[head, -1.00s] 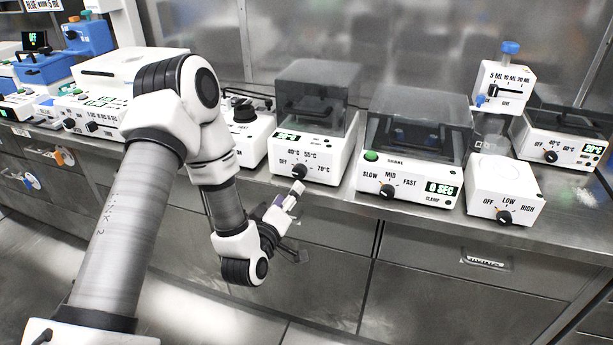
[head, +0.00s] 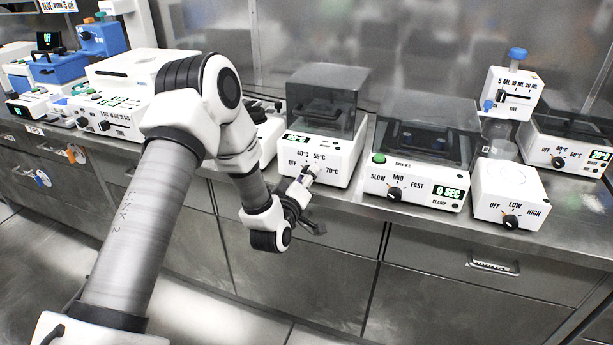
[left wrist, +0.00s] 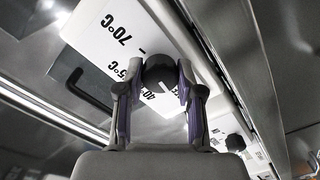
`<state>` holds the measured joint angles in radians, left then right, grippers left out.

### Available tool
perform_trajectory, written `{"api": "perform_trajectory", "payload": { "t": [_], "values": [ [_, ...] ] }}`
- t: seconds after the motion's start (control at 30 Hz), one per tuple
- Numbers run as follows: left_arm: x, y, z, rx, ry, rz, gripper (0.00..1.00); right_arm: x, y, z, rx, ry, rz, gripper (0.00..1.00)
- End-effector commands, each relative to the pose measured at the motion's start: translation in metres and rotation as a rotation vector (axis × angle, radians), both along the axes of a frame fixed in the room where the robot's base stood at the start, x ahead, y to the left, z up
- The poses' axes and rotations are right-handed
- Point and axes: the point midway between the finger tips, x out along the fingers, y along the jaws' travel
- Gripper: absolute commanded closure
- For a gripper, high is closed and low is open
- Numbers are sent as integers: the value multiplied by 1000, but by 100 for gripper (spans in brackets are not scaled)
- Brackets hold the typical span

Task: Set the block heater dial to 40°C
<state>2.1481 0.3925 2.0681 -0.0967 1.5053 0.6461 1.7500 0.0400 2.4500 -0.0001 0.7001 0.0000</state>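The block heater (head: 340,168) is a white box with a grey transparent lid on the bench, marked OFF, 40°C, 55°C and 70°C. Its small green display (head: 298,138) is too small to read surely. In the left wrist view its black round dial (left wrist: 160,70) sits between the two fingertips of my left gripper (left wrist: 160,78). The fingers stand apart, one on each side of the dial; any contact cannot be told. In the head view my left gripper (head: 303,183) is at the front of the heater and hides most of the dial. My right gripper is not in view.
A shaker (head: 415,190) with a dial and green display stands right of the heater. A white OFF/LOW/HIGH device (head: 510,187) stands further right. Other instruments stand close on the left, partly behind my arm. Drawers (head: 340,275) lie below the bench edge.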

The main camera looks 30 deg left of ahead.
Motion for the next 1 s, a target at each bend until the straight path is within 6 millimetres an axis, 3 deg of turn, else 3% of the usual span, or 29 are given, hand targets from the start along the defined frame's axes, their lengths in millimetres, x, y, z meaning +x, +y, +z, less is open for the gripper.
{"api": "perform_trajectory", "payload": {
  "t": [0.53,1.0],
  "values": [
    [0,0,0,71,16,1,98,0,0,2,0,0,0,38],
    [0,1,2,429,102,2,98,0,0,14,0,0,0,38]
  ]
}}
